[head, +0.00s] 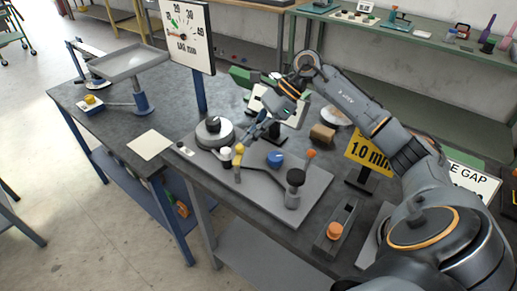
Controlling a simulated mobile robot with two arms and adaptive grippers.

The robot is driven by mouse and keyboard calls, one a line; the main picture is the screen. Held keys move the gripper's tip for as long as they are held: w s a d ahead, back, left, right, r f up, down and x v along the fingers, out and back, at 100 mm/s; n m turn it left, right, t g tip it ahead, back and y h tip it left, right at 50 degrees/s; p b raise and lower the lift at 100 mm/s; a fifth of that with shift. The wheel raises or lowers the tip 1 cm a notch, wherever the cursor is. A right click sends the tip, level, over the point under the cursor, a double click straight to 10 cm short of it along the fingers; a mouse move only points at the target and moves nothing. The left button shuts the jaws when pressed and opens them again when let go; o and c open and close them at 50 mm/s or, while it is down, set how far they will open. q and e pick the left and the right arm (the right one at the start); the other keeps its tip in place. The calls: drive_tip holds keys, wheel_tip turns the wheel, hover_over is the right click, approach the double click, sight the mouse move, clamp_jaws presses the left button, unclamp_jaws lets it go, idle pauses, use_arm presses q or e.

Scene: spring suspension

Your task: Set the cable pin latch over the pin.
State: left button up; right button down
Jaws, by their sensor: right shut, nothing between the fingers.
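A grey base plate (262,190) on the bench carries several small fittings. A blue knob (275,158), a black-topped grey post (294,188) and an orange ball on a thin stem (311,154) stand farther right. I cannot tell which fitting is the cable pin latch or its pin. My right gripper (251,134) is shut and empty, near and behind the yellow ball; contact cannot be told. My left gripper is out of view.
A round grey disc stack (215,132) stands at the plate's back left. A dial sign (187,36), a yellow "1.0 mm" sign (367,153) and a brown block (322,134) are nearby. A tray on a stand (130,62) is at the far left. The bench's middle left is largely clear.

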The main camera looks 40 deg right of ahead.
drive_tip(key=shift+w+a+b, duration=0.6)
drive_tip(key=shift+w+b, duration=0.15)
drive_tip(key=shift+w, duration=0.2)
drive_tip(key=shift+s, duration=0.15)
idle(0.7)
drive_tip(key=shift+s+a+f+b, duration=0.15)
drive_tip(key=shift+s+b, duration=0.35)
drive_tip(key=shift+s, duration=0.15)
